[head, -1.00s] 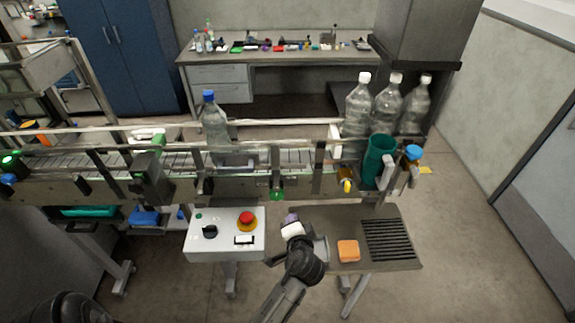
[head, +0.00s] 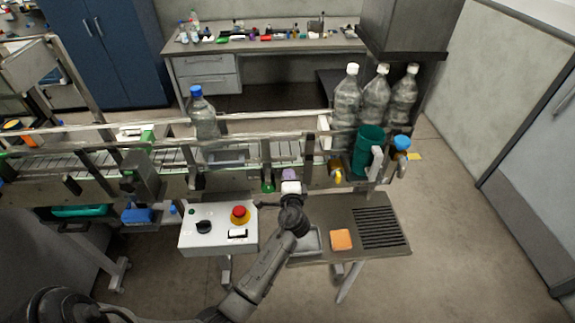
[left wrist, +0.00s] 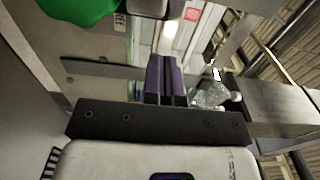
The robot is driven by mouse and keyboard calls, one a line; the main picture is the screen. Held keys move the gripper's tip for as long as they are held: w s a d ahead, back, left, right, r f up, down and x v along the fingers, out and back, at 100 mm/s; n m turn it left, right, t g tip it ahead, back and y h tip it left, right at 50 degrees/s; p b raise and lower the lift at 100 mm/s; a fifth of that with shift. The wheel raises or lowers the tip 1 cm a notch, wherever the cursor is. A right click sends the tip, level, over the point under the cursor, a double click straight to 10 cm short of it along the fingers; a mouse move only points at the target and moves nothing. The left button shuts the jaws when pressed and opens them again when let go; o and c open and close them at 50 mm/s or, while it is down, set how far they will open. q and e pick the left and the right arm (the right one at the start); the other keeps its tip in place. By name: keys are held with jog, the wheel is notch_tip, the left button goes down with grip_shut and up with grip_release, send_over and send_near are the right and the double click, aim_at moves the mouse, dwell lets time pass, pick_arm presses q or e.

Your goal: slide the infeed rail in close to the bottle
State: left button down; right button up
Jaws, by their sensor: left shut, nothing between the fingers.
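A clear bottle with a blue cap (head: 203,118) stands upright on the conveyor (head: 72,160). A metal guide rail (head: 235,141) runs along the conveyor's near side, in front of the bottle; its exact gap to the bottle is hard to judge. A green knob (head: 268,185) sits on the conveyor's front. My left gripper (head: 290,176) is shut and empty, just right of that knob at the conveyor's front. In the left wrist view its purple fingers (left wrist: 166,78) are together, with a green knob (left wrist: 82,8) at upper left and clear plastic (left wrist: 212,96) beyond. My right gripper is not in view.
Several capped clear bottles (head: 375,98) stand at the conveyor's right end, near a green cylinder (head: 368,149). A control box with a red button (head: 240,214) is left of my forearm. A side table holds an orange block (head: 341,239) and a black grille (head: 381,228).

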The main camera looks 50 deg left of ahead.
aim_at(287, 160)
pick_arm(q)
jog(key=shift+x, duration=2.05)
jog(key=shift+w+a+f, duration=0.1)
jog(key=shift+a, duration=0.05)
jog(key=b+x, duration=0.1)
jog(key=x, duration=0.2)
jog(key=shift+a, duration=0.1)
